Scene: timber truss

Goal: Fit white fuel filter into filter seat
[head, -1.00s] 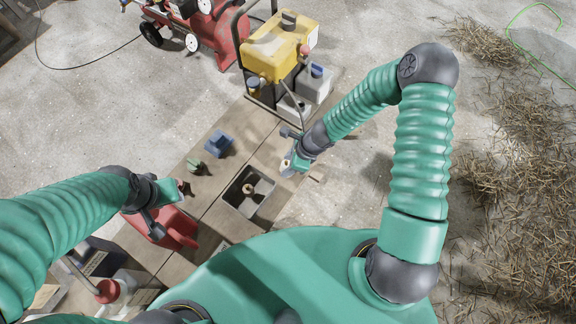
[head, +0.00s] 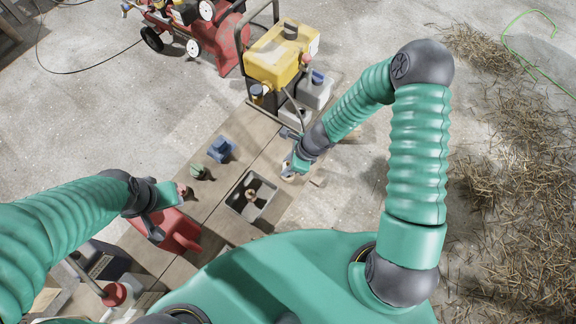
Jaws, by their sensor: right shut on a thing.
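My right gripper (head: 288,172) is shut on a small pale thing at its tips, low over the boards just right of the grey bin. The thing is mostly hidden by the gripper, and I cannot tell for sure that it is the white fuel filter. I cannot make out the filter seat; the yellow-tanked machine (head: 279,58) stands beyond the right gripper. My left gripper (head: 165,207) is over the red can (head: 180,232) at the left, and its jaws are too unclear to tell.
A grey square bin (head: 266,190) with a small brownish thing inside stands on the boards. A blue part (head: 221,149) and a green part (head: 199,172) lie behind it. A red machine (head: 212,40) is at the back. Straw (head: 520,210) covers the floor at right.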

